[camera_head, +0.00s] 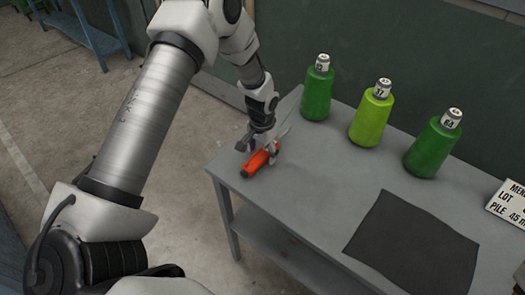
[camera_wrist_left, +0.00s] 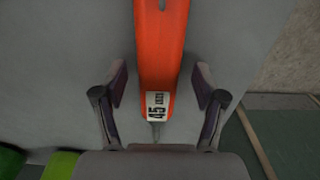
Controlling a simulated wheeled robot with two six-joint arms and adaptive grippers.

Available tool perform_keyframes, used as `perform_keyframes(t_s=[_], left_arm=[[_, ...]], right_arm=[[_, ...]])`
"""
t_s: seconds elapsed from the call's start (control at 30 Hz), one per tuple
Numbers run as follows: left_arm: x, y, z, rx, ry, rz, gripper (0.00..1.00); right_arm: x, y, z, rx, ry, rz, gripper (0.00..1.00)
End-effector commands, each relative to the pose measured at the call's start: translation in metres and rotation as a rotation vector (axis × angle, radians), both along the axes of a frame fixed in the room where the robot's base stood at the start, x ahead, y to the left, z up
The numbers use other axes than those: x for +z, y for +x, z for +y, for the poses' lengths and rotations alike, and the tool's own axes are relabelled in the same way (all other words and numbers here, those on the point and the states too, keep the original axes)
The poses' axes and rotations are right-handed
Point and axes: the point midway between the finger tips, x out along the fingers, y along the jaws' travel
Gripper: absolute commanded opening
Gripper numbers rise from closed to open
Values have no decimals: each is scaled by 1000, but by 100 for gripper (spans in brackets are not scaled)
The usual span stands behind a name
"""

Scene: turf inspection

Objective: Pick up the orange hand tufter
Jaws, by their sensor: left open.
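The orange hand tufter (camera_head: 256,162) lies on the grey table (camera_head: 310,170) near its left corner, a dark end towards the front edge and a thin metal tip towards the back. My left gripper (camera_head: 258,146) is right over it. In the left wrist view the tufter (camera_wrist_left: 160,50) runs down between the two open fingers of the gripper (camera_wrist_left: 158,88), with a gap on each side. A white label reading 45 shows on its lower end. My right gripper is in neither view.
The table middle is clear. A dark green wall stands behind.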

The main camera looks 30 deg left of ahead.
Motion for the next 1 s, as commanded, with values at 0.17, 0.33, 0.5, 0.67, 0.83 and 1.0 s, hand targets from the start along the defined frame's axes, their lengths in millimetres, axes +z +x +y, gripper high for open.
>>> perform_keyframes(t_s=[0.17, 0.33, 0.5, 0.67, 0.83, 1.0], left_arm=[[-5, 0, 0, 0, 0, -2, 71], [-5, 0, 0, 1, 0, -2, 32], [-4, 1, 0, 1, 0, -2, 0], [-4, 0, 0, 1, 0, -2, 0], [-1, 1, 0, 1, 0, -2, 0], [13, 1, 0, 3, -1, -5, 0]], right_arm=[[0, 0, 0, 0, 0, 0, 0], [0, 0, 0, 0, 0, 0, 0], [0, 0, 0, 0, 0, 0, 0], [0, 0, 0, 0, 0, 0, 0], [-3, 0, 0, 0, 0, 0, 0], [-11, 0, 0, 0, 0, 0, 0]])
